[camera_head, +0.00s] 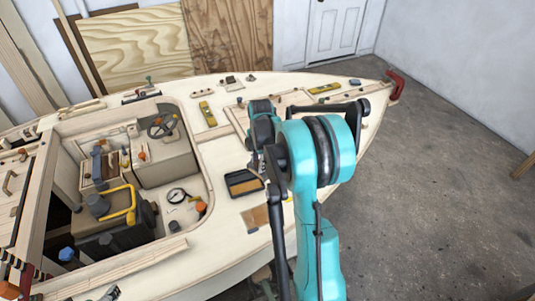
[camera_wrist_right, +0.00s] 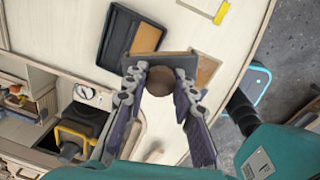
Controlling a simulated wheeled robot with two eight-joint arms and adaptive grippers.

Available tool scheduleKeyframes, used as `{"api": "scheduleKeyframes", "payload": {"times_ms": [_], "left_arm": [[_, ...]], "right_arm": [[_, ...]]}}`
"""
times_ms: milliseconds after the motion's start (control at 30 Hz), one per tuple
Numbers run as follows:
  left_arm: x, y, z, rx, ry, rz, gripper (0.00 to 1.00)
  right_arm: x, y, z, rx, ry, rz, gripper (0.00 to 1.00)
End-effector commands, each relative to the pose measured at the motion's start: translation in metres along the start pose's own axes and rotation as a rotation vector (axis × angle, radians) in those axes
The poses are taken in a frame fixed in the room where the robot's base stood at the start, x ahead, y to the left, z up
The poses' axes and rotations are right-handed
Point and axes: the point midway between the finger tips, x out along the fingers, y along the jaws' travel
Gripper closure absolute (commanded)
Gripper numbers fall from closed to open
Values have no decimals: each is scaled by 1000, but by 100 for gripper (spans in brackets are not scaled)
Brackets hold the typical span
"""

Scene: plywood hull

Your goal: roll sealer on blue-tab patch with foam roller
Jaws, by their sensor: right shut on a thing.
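My right gripper (camera_wrist_right: 158,78) is shut on a brown round handle end (camera_wrist_right: 160,80), which looks like part of the foam roller. A dark grey bar (camera_wrist_right: 158,62) lies across just beyond its fingertips. A black tray (camera_head: 243,183) with a brown strip inside sits on the pale deck; in the right wrist view the tray (camera_wrist_right: 117,38) is left of and beyond the fingers. A tan patch (camera_head: 255,217) lies near the tray and shows right of the bar in the wrist view (camera_wrist_right: 206,68). My left gripper is not in view.
A yellow tab (camera_wrist_right: 222,12) marks another panel beyond the tan patch. The open cockpit (camera_head: 135,205) with a yellow handle (camera_head: 130,205) and a gauge (camera_head: 177,196) lies left of the tray. The deck's right edge curves close by, with grey floor (camera_head: 430,220) beyond.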

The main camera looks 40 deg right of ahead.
Motion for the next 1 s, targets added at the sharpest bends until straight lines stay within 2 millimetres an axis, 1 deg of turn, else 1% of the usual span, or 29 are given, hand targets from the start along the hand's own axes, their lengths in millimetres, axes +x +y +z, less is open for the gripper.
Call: {"api": "scheduleKeyframes", "payload": {"times_ms": [33,100,200,300,400,567,667,900,1000], "left_arm": [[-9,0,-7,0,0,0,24],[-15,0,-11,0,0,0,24],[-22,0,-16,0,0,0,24],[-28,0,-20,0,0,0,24],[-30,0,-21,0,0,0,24],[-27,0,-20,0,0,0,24],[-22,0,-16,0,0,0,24],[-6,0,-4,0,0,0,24],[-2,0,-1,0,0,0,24]], "right_arm": [[-6,-9,-22,-8,3,-11,97],[-6,-23,-47,-6,6,-27,97],[-7,-43,-78,-6,9,-47,97],[-7,-61,-99,-2,9,-62,97],[-7,-72,-112,0,9,-72,97],[0,-79,-118,1,9,-77,97],[8,-80,-118,2,9,-77,97],[35,-81,-117,2,9,-77,97],[43,-82,-117,2,9,-77,97]]}}
